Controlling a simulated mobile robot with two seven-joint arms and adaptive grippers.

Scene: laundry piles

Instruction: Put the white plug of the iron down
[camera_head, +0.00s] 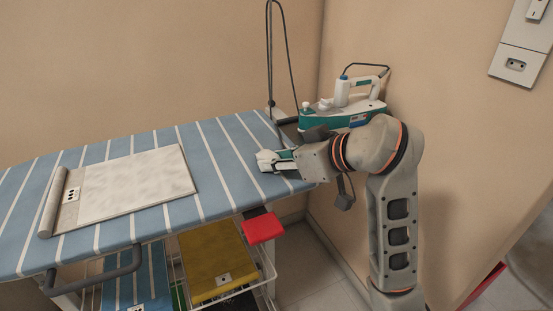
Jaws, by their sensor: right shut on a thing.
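The iron (342,112), white and teal, stands at the right end of the blue striped ironing board (225,150), close to the wall corner. A small white piece that looks like its plug (265,158) is at the tips of my right gripper (276,160). My right gripper is shut on it, low over the right part of the board. I cannot tell whether the plug touches the board. The fingers hide part of the plug. My left gripper is not in view.
A folded pale cloth (135,185) lies on the left of the board. A dark cord (270,50) hangs down behind the board's right end. A wall socket (515,64) is at the upper right. Folded yellow cloth (212,260) and a red item (263,228) are below the board.

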